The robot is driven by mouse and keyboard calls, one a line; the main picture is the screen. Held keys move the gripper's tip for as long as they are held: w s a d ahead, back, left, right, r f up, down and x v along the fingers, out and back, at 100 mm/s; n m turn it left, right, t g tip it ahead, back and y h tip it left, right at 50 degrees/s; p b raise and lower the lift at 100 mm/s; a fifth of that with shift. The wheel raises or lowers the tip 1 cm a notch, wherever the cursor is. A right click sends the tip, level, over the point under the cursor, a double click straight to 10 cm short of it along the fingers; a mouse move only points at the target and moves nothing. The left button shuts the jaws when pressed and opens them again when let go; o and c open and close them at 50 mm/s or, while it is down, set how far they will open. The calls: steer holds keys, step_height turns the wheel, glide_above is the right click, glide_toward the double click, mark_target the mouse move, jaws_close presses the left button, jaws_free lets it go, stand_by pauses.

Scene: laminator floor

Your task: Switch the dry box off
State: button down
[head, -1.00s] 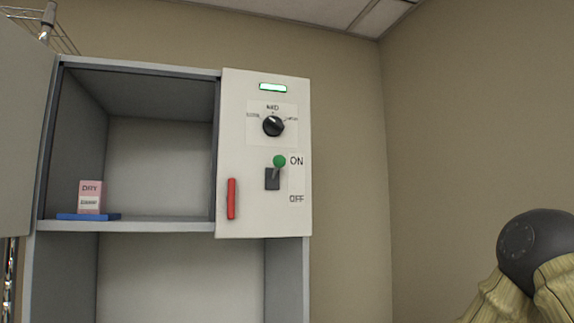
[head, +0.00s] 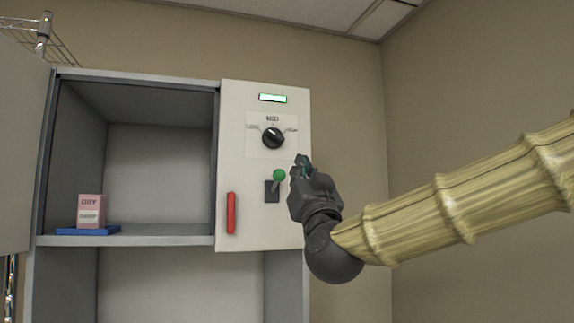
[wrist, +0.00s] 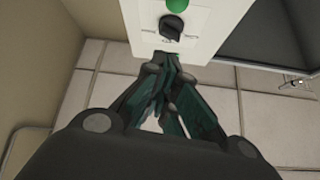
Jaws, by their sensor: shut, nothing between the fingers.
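The dry box's white control panel (head: 233,150) carries a switch with a green ball knob (head: 279,175) on a short lever over a dark plate (head: 272,193). The lever points up, toward the ON side. My gripper (head: 303,164) is shut and empty, just right of the green ball and a little higher in the head view, overlapping the panel's right edge and covering the ON and OFF labels. In the wrist view the scene appears upside down; the green ball (wrist: 177,4) is at the top edge, beyond my shut fingers (wrist: 162,75). No contact is visible.
A black rotary dial (head: 273,138) and a lit green display (head: 272,97) are above the switch. A red handle (head: 231,212) is at its lower left. The open compartment holds a pink box (head: 90,211) on a blue tray (head: 65,231). Room to the right is clear.

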mark_target(276, 183)
steer(key=shift+r, duration=0.25)
steer(key=p+x, duration=0.5)
steer(key=x, duration=0.5)
steer(key=shift+w+a+f+p, duration=0.2)
steer(key=shift+f+p, duration=0.2)
steer(key=shift+f, duration=0.25)
steer(key=shift+w+a+f+p, duration=0.1)
steer(key=shift+a+f+p, duration=0.1)
steer(key=shift+f+p, duration=0.35)
steer(key=shift+w+a+f+p, duration=0.2)
steer(key=shift+f+p, duration=0.1)
steer(key=shift+f, duration=0.4)
steer(key=shift+f+b, duration=0.2)
steer(key=shift+b, duration=0.1)
